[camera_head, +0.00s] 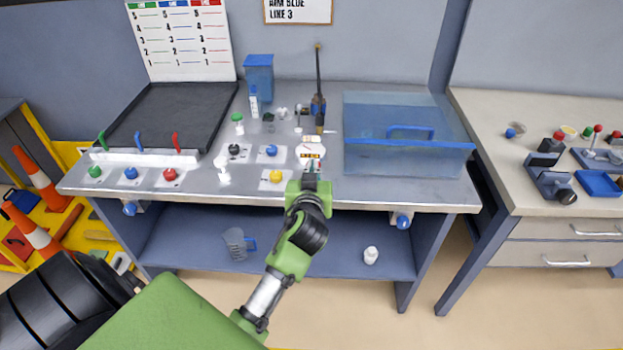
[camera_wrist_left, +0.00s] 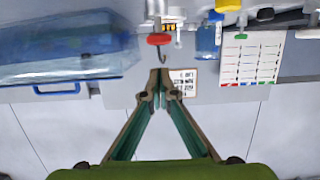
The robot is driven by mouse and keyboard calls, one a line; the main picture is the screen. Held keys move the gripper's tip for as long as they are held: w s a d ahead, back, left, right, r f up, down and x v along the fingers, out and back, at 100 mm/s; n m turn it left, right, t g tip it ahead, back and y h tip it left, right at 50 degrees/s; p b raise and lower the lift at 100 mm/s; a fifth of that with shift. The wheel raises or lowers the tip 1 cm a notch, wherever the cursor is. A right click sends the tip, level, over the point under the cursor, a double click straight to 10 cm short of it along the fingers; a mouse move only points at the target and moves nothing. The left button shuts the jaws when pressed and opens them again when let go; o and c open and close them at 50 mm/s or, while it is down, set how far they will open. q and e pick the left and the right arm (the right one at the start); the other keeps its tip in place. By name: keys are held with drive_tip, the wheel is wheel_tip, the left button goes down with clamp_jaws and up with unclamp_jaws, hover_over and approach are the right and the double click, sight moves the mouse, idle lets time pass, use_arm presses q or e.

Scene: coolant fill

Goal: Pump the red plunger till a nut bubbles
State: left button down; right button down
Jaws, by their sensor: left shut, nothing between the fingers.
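A red knob (camera_head: 169,174) stands at the right end of a row with a green knob (camera_head: 95,171) and a blue knob (camera_head: 131,173) on the bench's front left; it may be the red plunger. My left gripper (camera_head: 309,166) is by the bench's front edge, well right of this row, shut and empty. Its closed fingertips also show in the left wrist view (camera_wrist_left: 159,80), just apart in the picture from a red oval piece (camera_wrist_left: 159,39) with a hook. I cannot tell which part that is. Nuts cannot be made out. My right gripper is not in view.
A white dial (camera_head: 311,152) is just behind my left gripper. A clear blue tub (camera_head: 408,157) stands to its right. Yellow (camera_head: 271,176), blue (camera_head: 271,151) and black caps lie to its left. A jug (camera_head: 236,244) and white bottle (camera_head: 371,255) are on the lower shelf.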

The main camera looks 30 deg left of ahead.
use_arm(q)
drive_tip(key=b+v, duration=0.1)
drive_tip(key=v, duration=0.4)
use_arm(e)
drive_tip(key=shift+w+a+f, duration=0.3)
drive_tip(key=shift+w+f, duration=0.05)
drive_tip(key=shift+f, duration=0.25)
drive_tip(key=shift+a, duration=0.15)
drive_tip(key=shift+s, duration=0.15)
